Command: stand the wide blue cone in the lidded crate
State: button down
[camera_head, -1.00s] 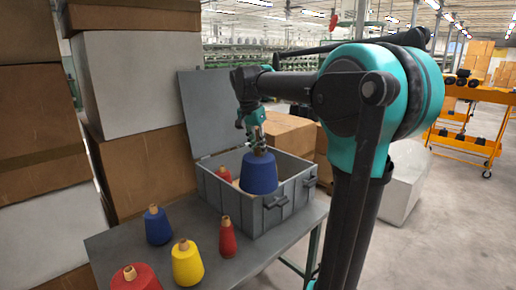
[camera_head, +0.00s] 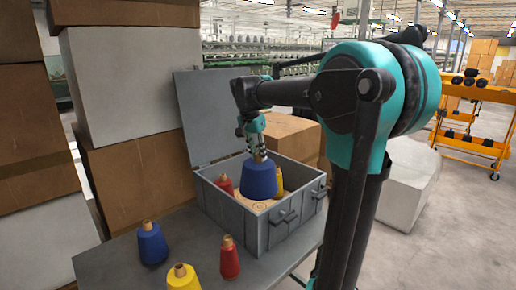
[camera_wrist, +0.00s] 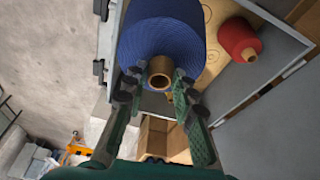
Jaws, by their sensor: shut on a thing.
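The wide blue cone (camera_head: 260,181) is upright with its tan tip held in my gripper (camera_head: 258,153). It is over the inside of the grey crate (camera_head: 232,219), with its lower end near the tan board (camera_head: 251,207) inside; I cannot tell whether it touches. The crate's lid (camera_head: 207,110) stands open at the back left. In the wrist view, my gripper (camera_wrist: 157,82) is shut around the tip of the blue cone (camera_wrist: 160,35), which hides much of the board (camera_wrist: 223,12).
A red cone (camera_head: 224,184) and a yellow cone (camera_head: 279,182) stand in the crate on either side. A narrower blue cone (camera_head: 152,244), a red cone (camera_head: 229,260) and a yellow cone (camera_head: 183,279) stand on the table (camera_head: 115,262). Stacked boxes (camera_head: 130,85) rise at the left.

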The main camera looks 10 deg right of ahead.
aim_at(251, 167)
notch_tip(251, 167, down, 17)
jog(key=shift+f, duration=0.15)
dwell(1.3)
jog(key=shift+f, duration=0.35)
dwell(0.6)
jog(key=c, duration=1.2)
grip_release()
jog(key=shift+o, duration=0.2)
jog(key=v, duration=1.2)
